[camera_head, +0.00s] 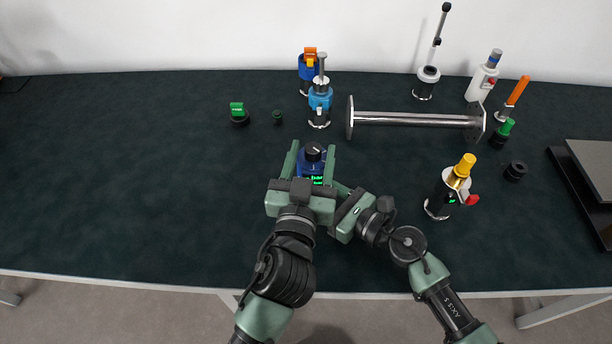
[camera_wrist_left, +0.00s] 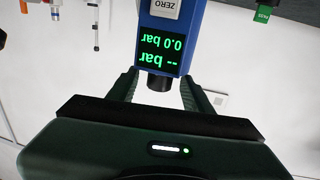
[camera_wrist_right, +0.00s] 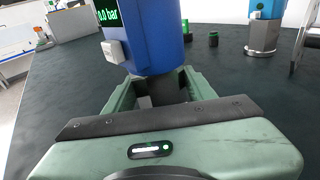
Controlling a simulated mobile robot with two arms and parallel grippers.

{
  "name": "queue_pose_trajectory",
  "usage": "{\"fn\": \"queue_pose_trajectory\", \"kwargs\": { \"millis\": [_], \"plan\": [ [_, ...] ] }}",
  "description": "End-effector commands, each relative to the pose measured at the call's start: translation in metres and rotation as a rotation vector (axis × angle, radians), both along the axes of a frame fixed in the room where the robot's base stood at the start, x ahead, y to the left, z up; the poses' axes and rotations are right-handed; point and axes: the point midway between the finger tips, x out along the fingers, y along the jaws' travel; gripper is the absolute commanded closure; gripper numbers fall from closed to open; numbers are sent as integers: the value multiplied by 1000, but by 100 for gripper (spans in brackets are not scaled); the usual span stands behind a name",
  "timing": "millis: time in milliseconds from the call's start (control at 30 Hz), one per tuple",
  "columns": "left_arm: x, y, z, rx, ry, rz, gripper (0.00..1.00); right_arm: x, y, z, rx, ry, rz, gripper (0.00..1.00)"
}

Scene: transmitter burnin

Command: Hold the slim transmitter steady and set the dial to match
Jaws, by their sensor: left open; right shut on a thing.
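A blue transmitter (camera_head: 318,165) with a black dial (camera_head: 313,151) on top stands upright in front of me. Its green display (camera_wrist_left: 162,48) reads "-- bar" above "0.0 bar", upside down in the left wrist view, with a ZERO button beside it. My left gripper (camera_head: 312,148) is open, its fingers on either side of the dial and apart from it. My right gripper (camera_wrist_right: 160,88) is shut on the transmitter's dark lower part, below the blue body (camera_wrist_right: 150,35). In the head view the left hand hides the transmitter's base and most of the right fingers.
A black and white transmitter with a yellow top (camera_head: 463,165) stands right of my arms. A metal bar on end plates (camera_head: 415,119), two blue devices (camera_head: 320,100) and several others stand behind. A green-topped piece (camera_head: 238,112) sits left. The table's left side is clear.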

Motion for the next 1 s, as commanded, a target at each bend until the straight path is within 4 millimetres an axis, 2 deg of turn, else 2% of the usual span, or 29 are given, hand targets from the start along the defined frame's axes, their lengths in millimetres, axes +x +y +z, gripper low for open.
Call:
{"fn": "queue_pose_trajectory", "kwargs": {
  "millis": [33,200,400,600,1000],
  "plan": [
    [-13,2,-2,-3,8,0,50,0,0,-1,0,1,1,87],
    [-45,7,-1,-2,5,1,50,-1,0,-1,0,1,1,87],
    [-68,11,0,-2,2,2,50,-1,0,-1,0,2,2,87],
    [-74,12,0,0,0,1,50,-1,0,-1,0,2,2,87],
    [-74,13,0,-3,-12,-35,50,-1,0,0,0,2,2,87]
  ]
}}
